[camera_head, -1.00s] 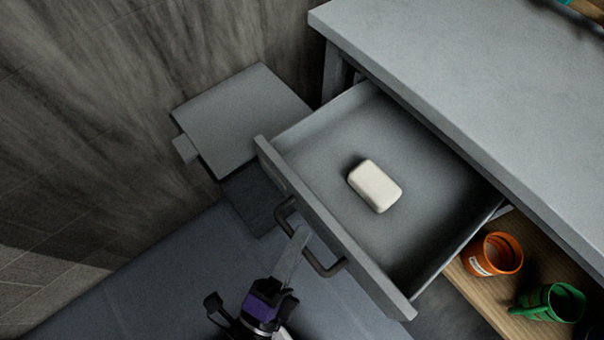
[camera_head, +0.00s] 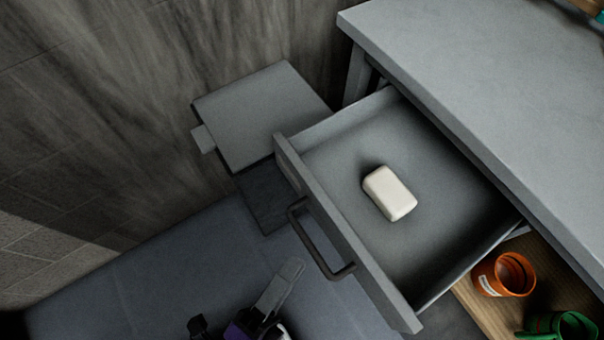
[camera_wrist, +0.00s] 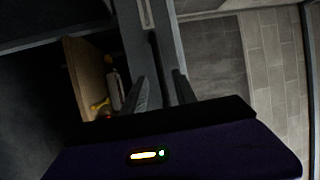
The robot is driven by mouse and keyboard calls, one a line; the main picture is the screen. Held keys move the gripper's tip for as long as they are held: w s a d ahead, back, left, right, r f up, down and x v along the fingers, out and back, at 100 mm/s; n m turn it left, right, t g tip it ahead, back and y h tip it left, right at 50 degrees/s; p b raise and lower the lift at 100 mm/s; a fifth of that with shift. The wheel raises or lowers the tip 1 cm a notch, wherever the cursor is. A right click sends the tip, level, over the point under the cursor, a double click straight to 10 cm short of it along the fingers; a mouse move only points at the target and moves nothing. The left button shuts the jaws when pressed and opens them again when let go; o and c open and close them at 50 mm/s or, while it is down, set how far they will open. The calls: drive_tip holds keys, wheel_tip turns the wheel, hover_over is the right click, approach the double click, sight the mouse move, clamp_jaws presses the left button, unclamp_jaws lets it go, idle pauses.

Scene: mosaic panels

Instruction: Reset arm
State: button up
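My gripper (camera_head: 280,286) is at the bottom of the head view, below and left of the drawer handle (camera_head: 318,240) and apart from it. Its body is partly cut off by the frame edge. In the wrist view, the two fingers of my gripper (camera_wrist: 160,80) stand apart with nothing held between them. The grey drawer (camera_head: 352,250) is pulled out from under the grey counter, and a white soap-like bar (camera_head: 390,193) lies inside it.
The grey counter (camera_head: 480,80) is at upper right. An orange mug (camera_head: 504,274) and a green mug (camera_head: 562,326) stand on a wooden shelf (camera_head: 482,306) below. A grey box-like fixture (camera_head: 260,110) is by the stone wall. Floor (camera_head: 150,280) at lower left is clear.

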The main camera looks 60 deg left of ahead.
drive_tip(key=shift+v, duration=1)
drive_tip(key=d+r+n+g+h, duration=0.1)
drive_tip(key=d+r+n+h, duration=0.2)
drive_tip(key=d, duration=0.7)
drive_tip(key=w+d+n+g+h, duration=0.1)
drive_tip(key=d+n+h, duration=0.1)
drive_tip(key=d+n, duration=0.6)
drive_tip(key=d+r+n+g+h, duration=0.2)
drive_tip(key=d+h, duration=0.1)
drive_tip(key=d, duration=0.9)
wheel_tip(320, 180, up, 13)
drive_tip(key=p, duration=1.3)
drive_tip(key=shift+w, duration=0.2)
